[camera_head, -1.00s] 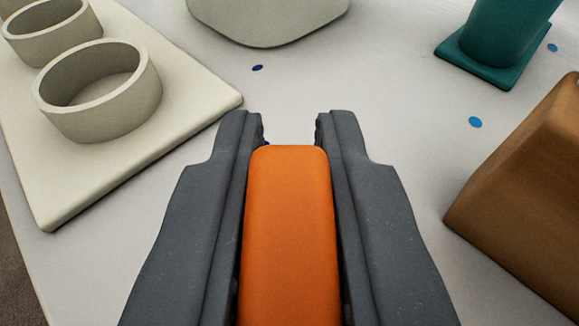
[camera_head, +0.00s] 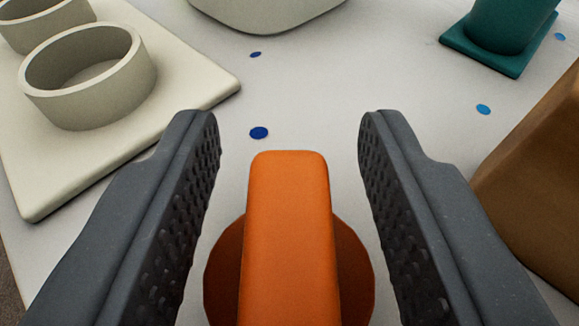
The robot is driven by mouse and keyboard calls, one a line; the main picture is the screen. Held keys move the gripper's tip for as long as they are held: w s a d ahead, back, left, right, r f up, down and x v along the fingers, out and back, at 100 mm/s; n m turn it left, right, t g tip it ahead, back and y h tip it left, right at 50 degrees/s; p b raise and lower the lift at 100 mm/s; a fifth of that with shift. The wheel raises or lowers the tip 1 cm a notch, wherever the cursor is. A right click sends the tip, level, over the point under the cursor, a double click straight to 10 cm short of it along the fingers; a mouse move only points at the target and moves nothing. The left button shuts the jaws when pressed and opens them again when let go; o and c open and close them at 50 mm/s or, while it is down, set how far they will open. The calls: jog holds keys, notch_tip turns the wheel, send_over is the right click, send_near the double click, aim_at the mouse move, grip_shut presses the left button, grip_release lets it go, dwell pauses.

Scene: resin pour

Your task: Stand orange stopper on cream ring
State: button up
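The orange stopper (camera_head: 289,235) has an upright slab-like handle above a wider, darker round body (camera_head: 352,265). It is at the bottom middle of the view, between the fingers of my gripper (camera_head: 289,140). My gripper is open, with a clear gap on each side of the handle. The stopper's lower part is cut off by the picture edge, so I cannot see what it rests on. A cream ring (camera_head: 88,105) stands on a cream board (camera_head: 60,175) at the upper left. A second cream ring (camera_head: 42,38) is behind it, partly cut off.
A brown block (camera_head: 535,190) stands close by my right finger. A teal object on a square foot (camera_head: 500,48) is at the upper right. A pale rounded container (camera_head: 268,12) is at the top middle. White surface with blue spots lies clear between them.

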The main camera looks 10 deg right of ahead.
jog(key=shift+s, duration=0.1)
jog(key=p+v, duration=0.3)
jog(key=v, duration=1.1)
jog(key=r+p, duration=0.1)
jog(key=r, duration=0.3)
jog(key=shift+w+r+p, duration=0.2)
jog(key=shift+r+p, duration=0.15)
jog(key=shift+p, duration=0.05)
